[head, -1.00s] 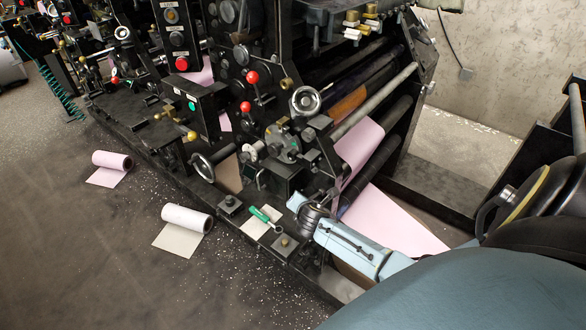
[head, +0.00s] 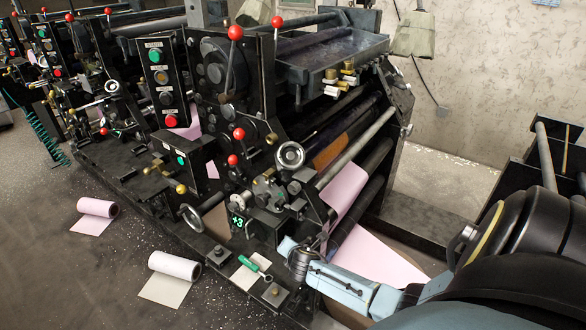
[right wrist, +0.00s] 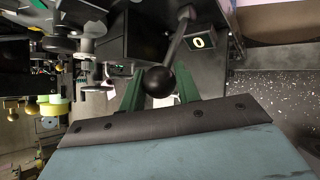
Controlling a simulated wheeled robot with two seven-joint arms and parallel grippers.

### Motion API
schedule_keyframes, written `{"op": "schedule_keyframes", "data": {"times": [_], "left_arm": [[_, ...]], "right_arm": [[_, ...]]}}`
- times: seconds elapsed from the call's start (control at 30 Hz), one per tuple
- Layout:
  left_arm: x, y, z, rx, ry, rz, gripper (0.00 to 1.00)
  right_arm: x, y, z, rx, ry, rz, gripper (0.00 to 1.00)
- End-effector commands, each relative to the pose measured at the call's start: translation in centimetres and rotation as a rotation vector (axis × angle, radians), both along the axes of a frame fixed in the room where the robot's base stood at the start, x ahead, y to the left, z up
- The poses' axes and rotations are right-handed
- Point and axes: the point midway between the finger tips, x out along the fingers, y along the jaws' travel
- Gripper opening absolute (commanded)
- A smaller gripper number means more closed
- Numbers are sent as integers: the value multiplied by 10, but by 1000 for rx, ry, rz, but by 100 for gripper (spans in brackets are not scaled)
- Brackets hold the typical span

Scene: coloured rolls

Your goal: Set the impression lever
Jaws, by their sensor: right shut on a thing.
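In the right wrist view a lever with a black ball knob (right wrist: 158,82) and a grey rod comes down from the top. The knob sits between the green fingers of my right gripper (right wrist: 160,92), which is shut on it. In the head view my right gripper (head: 289,246) reaches from the right to the press's lower near side; its fingertips and the knob are hard to make out there. A small sign (head: 238,222) beside the press's handwheel reads +3 in green. A small dark box (right wrist: 197,41) behind the lever reads 0. My left gripper is out of view.
The black press (head: 240,90) carries red-knobbed levers (head: 235,33), a chrome handwheel (head: 290,155) and a button panel (head: 165,85). Pink paper (head: 350,190) runs through its rollers. A green-handled tool (head: 248,263) lies on the ledge. Two paper rolls (head: 175,265) lie on open floor at left.

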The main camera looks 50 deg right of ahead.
Motion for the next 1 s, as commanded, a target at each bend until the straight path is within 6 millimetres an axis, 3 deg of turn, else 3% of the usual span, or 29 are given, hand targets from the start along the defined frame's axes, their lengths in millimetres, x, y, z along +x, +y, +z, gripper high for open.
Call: {"op": "schedule_keyframes", "data": {"times": [0.07,0.1,0.23,0.63,1.0], "left_arm": [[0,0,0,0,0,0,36],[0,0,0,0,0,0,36],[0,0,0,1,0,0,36],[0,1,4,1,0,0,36],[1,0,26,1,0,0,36]], "right_arm": [[4,-8,8,-21,-8,-1,0],[4,-8,8,-21,-8,-1,35],[4,-8,8,-21,-8,-2,52],[-3,0,9,-10,-4,1,52],[-44,29,50,-12,-5,1,52]]}}
